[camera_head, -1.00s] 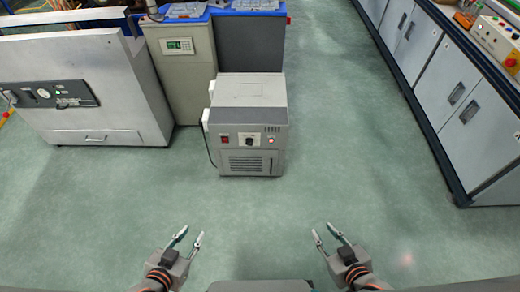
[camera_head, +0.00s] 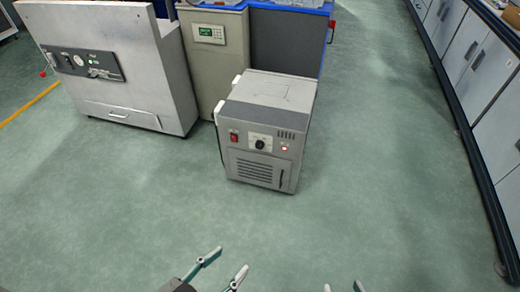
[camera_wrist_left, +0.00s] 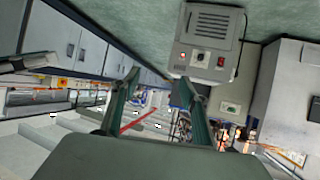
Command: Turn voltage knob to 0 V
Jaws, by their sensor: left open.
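A grey box-shaped power unit (camera_head: 262,130) stands on the floor ahead. Its front has a black round knob (camera_head: 260,144) on a pale plate, a red switch (camera_head: 234,137) and a lit red lamp (camera_head: 284,148). The knob's setting is too small to read. The unit appears upside down in the left wrist view (camera_wrist_left: 208,30), with its knob (camera_wrist_left: 200,57) visible. My left gripper (camera_head: 231,260) is open and empty, in front of the unit and apart from it. My right gripper (camera_head: 343,288) shows only its separated fingertips at the bottom edge.
A large silver cabinet (camera_head: 110,60) stands at the left. A beige cabinet with a green display (camera_head: 210,34) and a blue-topped counter (camera_head: 290,6) stand close behind the unit. Grey cupboards (camera_head: 480,75) line the right side. The green floor before the unit is clear.

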